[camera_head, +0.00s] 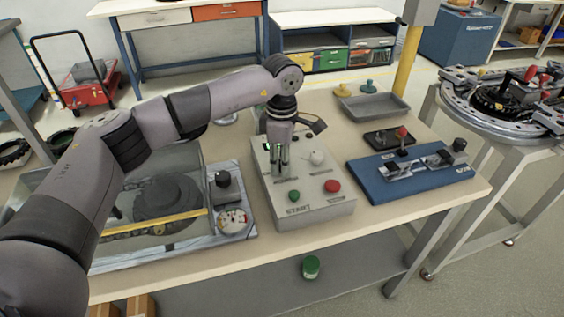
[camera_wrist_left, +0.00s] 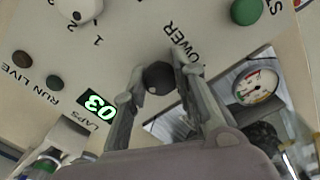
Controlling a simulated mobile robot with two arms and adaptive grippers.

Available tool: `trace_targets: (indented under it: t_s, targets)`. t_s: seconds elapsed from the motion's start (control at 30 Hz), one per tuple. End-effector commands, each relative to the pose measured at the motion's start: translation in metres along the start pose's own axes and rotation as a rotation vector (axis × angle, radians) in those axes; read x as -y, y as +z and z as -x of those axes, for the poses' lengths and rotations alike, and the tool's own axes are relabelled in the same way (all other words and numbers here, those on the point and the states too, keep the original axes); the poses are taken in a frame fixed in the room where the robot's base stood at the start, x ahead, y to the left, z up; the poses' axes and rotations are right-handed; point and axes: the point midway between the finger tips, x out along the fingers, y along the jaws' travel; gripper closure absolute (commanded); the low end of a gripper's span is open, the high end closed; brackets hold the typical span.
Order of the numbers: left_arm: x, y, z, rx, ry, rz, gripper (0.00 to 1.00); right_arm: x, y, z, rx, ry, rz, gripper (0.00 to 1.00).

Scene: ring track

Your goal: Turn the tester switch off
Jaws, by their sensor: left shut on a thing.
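The tester (camera_head: 318,207) is a pale grey box on the table in the head view, with a green button, a red button and a white knob on its sloped top. My left gripper (camera_head: 281,168) reaches down onto its left side. In the left wrist view my left gripper (camera_wrist_left: 165,88) has its fingers on both sides of the black round knob of the power switch (camera_wrist_left: 157,76), next to the "POWER" label, and is shut on it. The switch's lower part is hidden, so its tilt is unclear. A lit display (camera_wrist_left: 97,106) reads 03.
A clear-covered unit (camera_head: 150,215) with a round gauge (camera_head: 234,221) stands left of the tester. A blue fixture (camera_head: 420,175) with clamps is to the right, a grey tray (camera_head: 375,106) behind. A green jar (camera_head: 311,267) is on the lower shelf.

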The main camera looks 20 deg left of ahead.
Motion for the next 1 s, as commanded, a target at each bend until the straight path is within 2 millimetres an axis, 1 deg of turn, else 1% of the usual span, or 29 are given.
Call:
trace_targets:
  t_s: [0.4, 0.43, 0.73, 1.0]
  targets:
    - [-0.0007, 0.0, 0.0014, 0.001, 0.003, -0.009, 1.0, 0.0002, 0.0002, -0.0002, 0.0, 0.0, 0.0, 1.0]
    - [-0.0007, 0.0, 0.0014, 0.001, 0.003, -0.009, 0.74, 0.0002, 0.0002, -0.0002, 0.0, 0.0, 0.0, 1.0]
    - [-0.0003, 0.0, 0.0006, 0.0, 0.001, -0.008, 0.54, 0.0004, 0.0002, -0.0003, 0.0, 0.0, 0.0, 1.0]
    - [-0.0002, 0.0, 0.0005, 0.0, 0.001, -0.007, 0.54, 0.0009, 0.0003, -0.0004, 0.001, -0.001, 0.0, 1.0]
